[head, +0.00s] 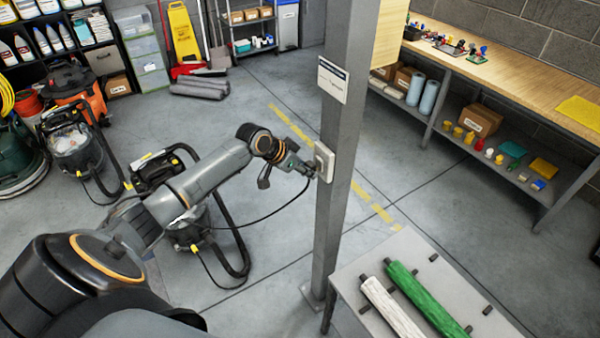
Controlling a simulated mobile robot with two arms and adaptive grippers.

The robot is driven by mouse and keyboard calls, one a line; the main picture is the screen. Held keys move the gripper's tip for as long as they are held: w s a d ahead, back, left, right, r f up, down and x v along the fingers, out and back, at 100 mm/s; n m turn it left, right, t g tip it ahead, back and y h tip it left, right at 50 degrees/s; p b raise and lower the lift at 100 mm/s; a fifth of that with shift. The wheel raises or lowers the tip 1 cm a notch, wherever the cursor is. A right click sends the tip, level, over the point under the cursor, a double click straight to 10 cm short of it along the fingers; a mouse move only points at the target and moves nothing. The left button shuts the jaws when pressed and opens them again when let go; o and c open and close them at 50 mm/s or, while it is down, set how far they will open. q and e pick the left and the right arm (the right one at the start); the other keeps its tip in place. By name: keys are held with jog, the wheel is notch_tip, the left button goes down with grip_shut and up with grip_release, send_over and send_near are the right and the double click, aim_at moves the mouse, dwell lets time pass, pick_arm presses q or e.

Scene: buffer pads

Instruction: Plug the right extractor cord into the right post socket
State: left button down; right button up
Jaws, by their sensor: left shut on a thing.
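The grey post (345,120) stands upright at the centre, with a pale socket box (324,161) on its left side. My left arm reaches in from the left, and its gripper (307,170) is right at the socket. It is shut on the plug of a thin black cord (272,213), though the plug itself is mostly hidden by the fingers. I cannot tell how far the plug is in the socket. The cord sags back to the right extractor (190,235), which is partly hidden behind my arm. My right gripper is not in view.
Another extractor (72,140) stands at the left. A low table (357,268) with a white and a green roll (425,298) stands at the lower right. A workbench (520,75) runs along the right wall. The floor left of the post is mostly clear.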

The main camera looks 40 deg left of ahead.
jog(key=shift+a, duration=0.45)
pick_arm(q)
jog(key=shift+w+d+r, duration=0.1)
jog(key=shift+w, duration=0.1)
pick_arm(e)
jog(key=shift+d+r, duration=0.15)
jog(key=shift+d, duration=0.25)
pick_arm(q)
jog(key=shift+w+d+p, duration=0.1)
jog(key=shift+w+p, duration=0.2)
jog(key=shift+p, duration=0.15)
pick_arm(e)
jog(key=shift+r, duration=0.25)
pick_arm(q)
jog(key=shift+w+d, duration=0.1)
jog(key=shift+w, duration=0.05)
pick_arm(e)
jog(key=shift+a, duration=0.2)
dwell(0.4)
